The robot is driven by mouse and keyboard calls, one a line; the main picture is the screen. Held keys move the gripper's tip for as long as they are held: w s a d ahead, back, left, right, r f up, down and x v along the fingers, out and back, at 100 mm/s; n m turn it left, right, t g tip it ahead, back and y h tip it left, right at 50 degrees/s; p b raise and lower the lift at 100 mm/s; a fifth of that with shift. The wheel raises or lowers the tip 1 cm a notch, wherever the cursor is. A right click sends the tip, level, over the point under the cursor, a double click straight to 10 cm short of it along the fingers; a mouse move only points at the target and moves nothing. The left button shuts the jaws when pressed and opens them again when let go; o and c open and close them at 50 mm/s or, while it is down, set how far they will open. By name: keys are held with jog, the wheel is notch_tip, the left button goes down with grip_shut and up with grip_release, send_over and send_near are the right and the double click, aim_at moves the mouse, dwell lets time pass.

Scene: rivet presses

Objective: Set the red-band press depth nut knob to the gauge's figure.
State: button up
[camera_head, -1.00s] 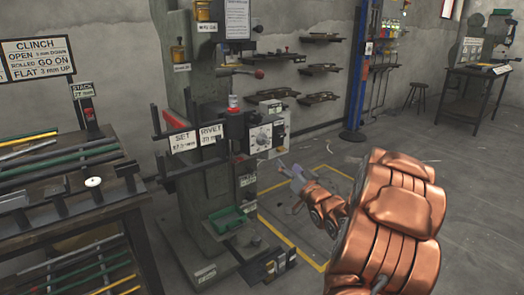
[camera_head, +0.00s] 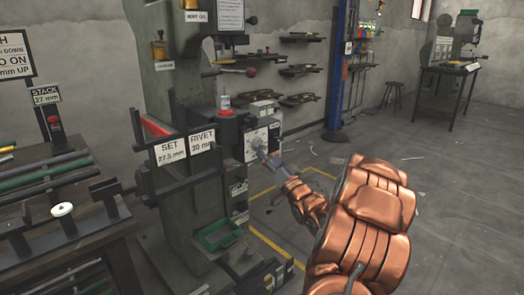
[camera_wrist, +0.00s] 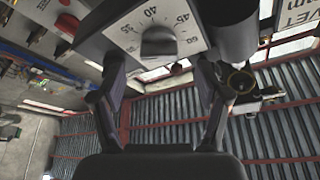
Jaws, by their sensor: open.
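The press (camera_head: 165,60) has a red band (camera_head: 157,126) on its column. The knob (camera_head: 257,143) sits on a pale dial plate on the press. In the wrist view the dark knob (camera_wrist: 158,42) is on a white scale (camera_wrist: 130,28) with figures including 35, 40 and 45. My gripper (camera_head: 266,154) is in front of the dial. In the wrist view my gripper (camera_wrist: 158,66) is open, its fingers on either side just below the knob, with no clear contact. Its marker is not readable. Plates on the press read SET (camera_head: 170,151), about 27.5 mm, and RIVET (camera_head: 202,140), seemingly 30 mm.
A STACK plate (camera_head: 46,96) reading 27 mm stands on the left bench (camera_head: 65,232). A CLINCH rule sign (camera_head: 15,55) is cut off at the left. Open floor lies to the right.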

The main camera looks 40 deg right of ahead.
aim_at(263, 148)
jog(key=shift+b+x, duration=0.45)
jog(key=shift+x, duration=1.85)
jog(key=shift+c, duration=0.2)
jog(key=c, duration=1.1)
jog(key=shift+d, duration=0.1)
jog(key=n+y, duration=0.1)
jog(key=n, duration=0.2)
jog(key=n+t+y, duration=0.1)
jog(key=n+y, duration=0.1)
jog(key=n, duration=0.1)
jog(key=shift+d, duration=0.1)
jog(key=n+y, duration=0.2)
jog(key=n, duration=0.2)
jog(key=n+y, duration=0.2)
jog(key=n, duration=0.2)
jog(key=shift+n, duration=0.3)
